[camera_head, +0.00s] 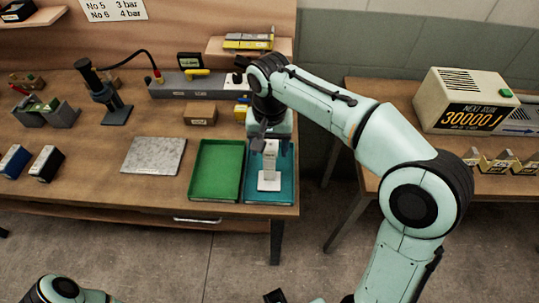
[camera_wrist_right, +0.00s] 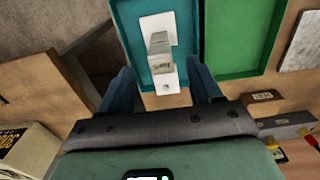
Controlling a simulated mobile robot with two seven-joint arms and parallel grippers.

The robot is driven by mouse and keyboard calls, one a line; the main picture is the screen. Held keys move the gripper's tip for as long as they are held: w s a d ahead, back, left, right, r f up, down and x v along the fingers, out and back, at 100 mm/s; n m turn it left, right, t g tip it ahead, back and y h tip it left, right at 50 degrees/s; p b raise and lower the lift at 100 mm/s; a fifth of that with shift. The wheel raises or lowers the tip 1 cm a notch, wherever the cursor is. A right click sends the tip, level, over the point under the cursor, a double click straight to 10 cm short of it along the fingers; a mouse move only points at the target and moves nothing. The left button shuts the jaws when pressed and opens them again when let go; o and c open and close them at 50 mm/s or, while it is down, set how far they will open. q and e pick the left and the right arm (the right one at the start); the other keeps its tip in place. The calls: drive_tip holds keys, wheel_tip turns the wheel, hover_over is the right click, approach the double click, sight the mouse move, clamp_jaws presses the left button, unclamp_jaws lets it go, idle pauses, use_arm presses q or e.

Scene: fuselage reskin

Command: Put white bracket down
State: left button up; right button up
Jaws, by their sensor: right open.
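The white bracket (camera_head: 269,181) stands in the teal tray (camera_head: 257,197) at the right end of the workbench. Its flat base and upright middle part show. In the right wrist view the bracket (camera_wrist_right: 160,45) lies ahead of and partly between my fingers, with a small label on it and a hole in its near flange. My right gripper (camera_head: 270,148) is over the teal tray, and its fingers (camera_wrist_right: 163,84) are apart, with gaps on both sides of the bracket. My left gripper is not clearly visible; only part of my left arm shows at the bottom left.
A green tray (camera_head: 216,172) sits directly left of the teal tray, with a grey plate (camera_head: 154,155) beyond it. A brown box (camera_head: 200,113) and a long grey fixture (camera_head: 190,88) lie behind. A second table with a display box (camera_head: 464,101) stands to the right, across a gap.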

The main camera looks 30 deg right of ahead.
drive_tip(key=shift+r+p, duration=0.35)
drive_tip(key=shift+r, duration=1.9)
